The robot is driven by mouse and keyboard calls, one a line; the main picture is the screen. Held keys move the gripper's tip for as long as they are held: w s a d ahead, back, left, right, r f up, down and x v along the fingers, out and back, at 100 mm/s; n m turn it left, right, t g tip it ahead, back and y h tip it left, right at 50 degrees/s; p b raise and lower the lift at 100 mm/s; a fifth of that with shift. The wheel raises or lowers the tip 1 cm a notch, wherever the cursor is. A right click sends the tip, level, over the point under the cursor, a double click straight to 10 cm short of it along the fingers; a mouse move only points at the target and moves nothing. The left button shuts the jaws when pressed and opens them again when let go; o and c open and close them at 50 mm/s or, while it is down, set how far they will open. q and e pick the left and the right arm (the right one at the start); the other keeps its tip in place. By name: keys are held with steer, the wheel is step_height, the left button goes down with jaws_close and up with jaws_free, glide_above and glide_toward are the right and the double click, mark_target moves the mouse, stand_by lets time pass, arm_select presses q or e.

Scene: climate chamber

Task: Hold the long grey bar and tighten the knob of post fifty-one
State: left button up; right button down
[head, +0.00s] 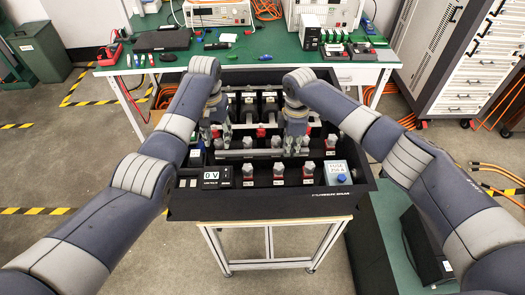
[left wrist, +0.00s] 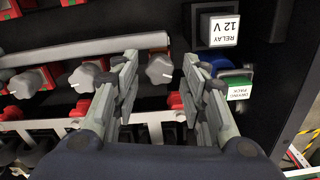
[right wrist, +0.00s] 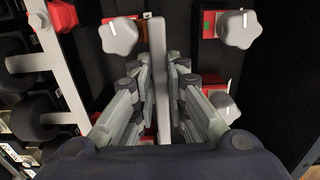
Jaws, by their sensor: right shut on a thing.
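The long grey bar (head: 250,153) lies across the black case, between rows of grey knobs on red posts. It also shows in the left wrist view (left wrist: 85,47) and the right wrist view (right wrist: 158,62). My right gripper (head: 295,146) is shut on the bar near its right part; the bar stands between its fingers in the right wrist view (right wrist: 165,72). My left gripper (head: 220,143) is open over the left part of the case. A grey knob (left wrist: 159,68) shows between its fingertips, with space on both sides. No post number is readable, so I cannot tell which is fifty-one.
The black case (head: 260,207) stands on a wooden-topped stand. A 12 V relay (left wrist: 219,28) and a green-topped block (left wrist: 238,90) sit beside my left gripper. Other knobs (head: 278,170) line the front. A green workbench (head: 235,55) with instruments is behind.

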arm_select(q)
steer(key=n, duration=0.7)
arm_select(e)
steer(key=shift+w+r, duration=0.25)
steer(key=shift+w, duration=0.05)
arm_select(q)
steer(key=n, duration=0.7)
steer(key=shift+f, duration=0.1)
steer(key=shift+f, duration=0.1)
jaws_close()
steer(key=m, duration=1.1)
